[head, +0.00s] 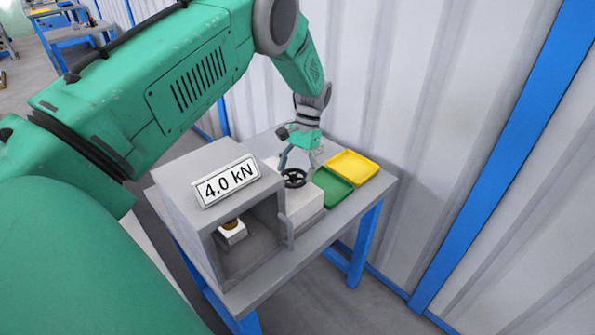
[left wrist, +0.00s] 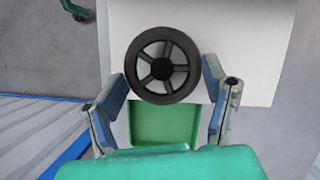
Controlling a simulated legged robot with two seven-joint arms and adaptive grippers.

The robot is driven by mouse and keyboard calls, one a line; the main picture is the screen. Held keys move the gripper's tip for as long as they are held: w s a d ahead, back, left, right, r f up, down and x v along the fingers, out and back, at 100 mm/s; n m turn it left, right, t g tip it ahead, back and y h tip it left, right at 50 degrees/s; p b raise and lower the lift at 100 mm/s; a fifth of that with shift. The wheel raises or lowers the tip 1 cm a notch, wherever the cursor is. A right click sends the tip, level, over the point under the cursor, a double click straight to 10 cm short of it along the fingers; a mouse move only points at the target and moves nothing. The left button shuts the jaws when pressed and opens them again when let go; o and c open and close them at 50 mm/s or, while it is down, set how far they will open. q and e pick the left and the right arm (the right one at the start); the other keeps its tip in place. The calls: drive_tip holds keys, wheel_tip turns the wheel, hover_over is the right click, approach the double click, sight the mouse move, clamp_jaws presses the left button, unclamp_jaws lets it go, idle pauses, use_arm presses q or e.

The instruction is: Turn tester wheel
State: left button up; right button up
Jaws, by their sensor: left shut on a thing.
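The tester wheel is a black spoked wheel (head: 294,178) on a white block (head: 304,204) at the right side of the grey tester (head: 188,172). My left gripper (head: 297,162) comes down from above onto the wheel. In the left wrist view, the blue-padded fingers of the gripper (left wrist: 163,78) stand wide apart, one at each side of the wheel (left wrist: 162,69), shut on it. The exact contact with the rim is hard to see. My right gripper is not in view.
A green tray (head: 332,188) and a yellow tray (head: 355,167) stand on the table beyond the wheel. The tester's open chamber holds a small white block with a yellowish top (head: 231,230). A corrugated wall (head: 430,130) rises close behind the table.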

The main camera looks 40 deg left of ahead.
use_arm(q)
drive_tip(key=shift+s+f, duration=0.35)
drive_tip(key=o, duration=1.1)
drive_tip(key=shift+w+a, duration=0.15)
drive_tip(key=shift+a, duration=0.05)
drive_tip(key=v, duration=1.1)
drive_tip(key=shift+w+a+r, duration=0.2)
drive_tip(key=shift+w+r, duration=0.1)
drive_tip(key=shift+w, duration=0.05)
drive_tip(key=shift+r, duration=0.1)
